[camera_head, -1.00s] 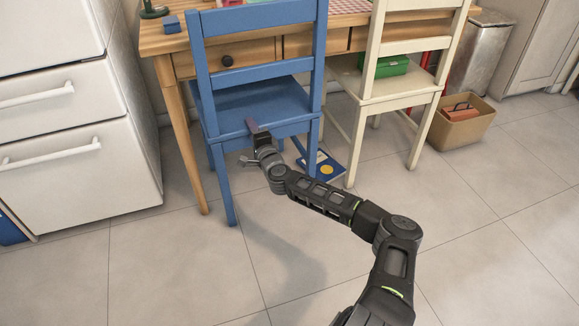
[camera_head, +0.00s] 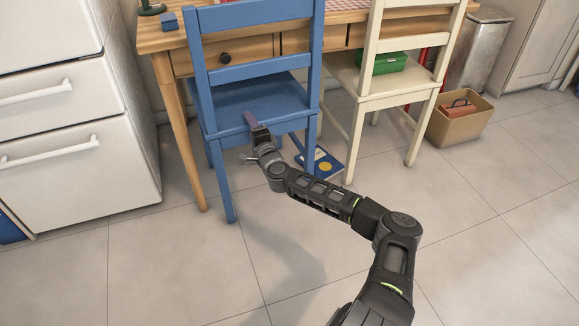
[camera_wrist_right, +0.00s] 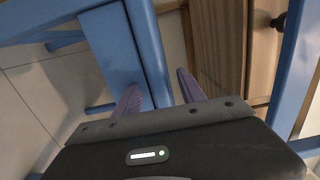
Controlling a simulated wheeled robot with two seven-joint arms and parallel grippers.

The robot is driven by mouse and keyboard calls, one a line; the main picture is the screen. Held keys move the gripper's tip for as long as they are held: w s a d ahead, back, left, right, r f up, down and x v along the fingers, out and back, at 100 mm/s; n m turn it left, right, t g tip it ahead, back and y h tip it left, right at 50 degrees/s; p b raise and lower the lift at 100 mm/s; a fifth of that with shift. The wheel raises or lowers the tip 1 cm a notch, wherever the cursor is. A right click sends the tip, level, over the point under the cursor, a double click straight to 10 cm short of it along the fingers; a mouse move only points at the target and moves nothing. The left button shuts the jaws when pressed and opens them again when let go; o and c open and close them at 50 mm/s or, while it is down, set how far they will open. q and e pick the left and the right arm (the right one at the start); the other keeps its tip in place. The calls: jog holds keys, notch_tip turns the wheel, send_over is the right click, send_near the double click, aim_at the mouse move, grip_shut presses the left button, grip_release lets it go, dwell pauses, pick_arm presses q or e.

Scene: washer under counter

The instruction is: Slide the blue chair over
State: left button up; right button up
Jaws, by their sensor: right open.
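The blue chair (camera_head: 262,74) stands upright with its back towards me, in front of the wooden desk, in the head view. My right gripper (camera_head: 254,130) is at the rear edge of its seat, below the backrest. In the right wrist view the purple fingers of this gripper (camera_wrist_right: 160,95) are apart, with the blue seat edge (camera_wrist_right: 152,55) of the chair running between them. I cannot tell whether either finger touches it. My left gripper is not in view.
A wooden desk (camera_head: 158,38) stands behind the chair. A cream chair (camera_head: 398,84) with a green box (camera_head: 384,63) on its seat is close on the right. A blue book (camera_head: 322,163) lies on the floor between them. White drawers (camera_head: 75,180) stand at left.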

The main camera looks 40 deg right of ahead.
jog(key=p+v, duration=0.2)
jog(key=v, duration=0.9)
jog(key=shift+s, duration=0.4)
jog(key=shift+a, duration=0.1)
